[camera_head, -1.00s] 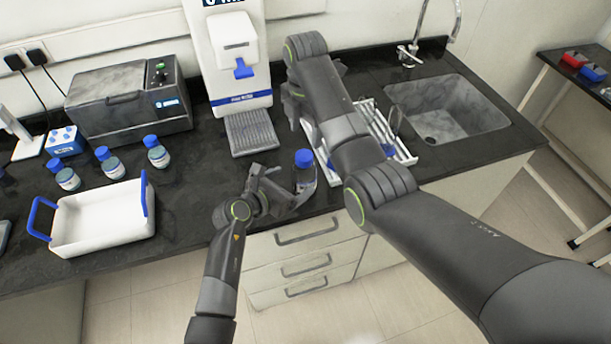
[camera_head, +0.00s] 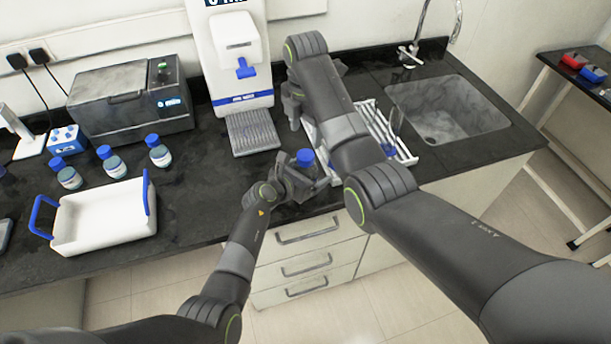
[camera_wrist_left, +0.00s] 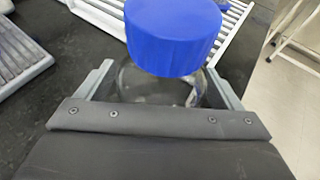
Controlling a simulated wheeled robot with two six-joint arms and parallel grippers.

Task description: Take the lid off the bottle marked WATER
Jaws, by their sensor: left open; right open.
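A clear bottle with a blue lid (camera_head: 305,157) stands upright on the dark bench near its front edge; no WATER marking can be read on it. In the left wrist view the lid (camera_wrist_left: 173,35) is large, with the clear bottle body (camera_wrist_left: 150,85) below it. My left gripper (camera_head: 297,180) is open, with its fingers (camera_wrist_left: 160,88) on either side of the bottle body, below the lid; I cannot tell whether they touch it. My right gripper (camera_head: 293,104) is open and empty, above the bench between the dispenser and the white rack, partly hidden by its own arm.
A white dispenser (camera_head: 237,60) with a drip tray (camera_head: 252,132) stands behind the bottle. A white rack (camera_head: 398,150) and a sink (camera_head: 447,108) are right. Several blue-lidded bottles (camera_head: 112,162), a white tray (camera_head: 104,218) and a grey machine (camera_head: 130,103) are left.

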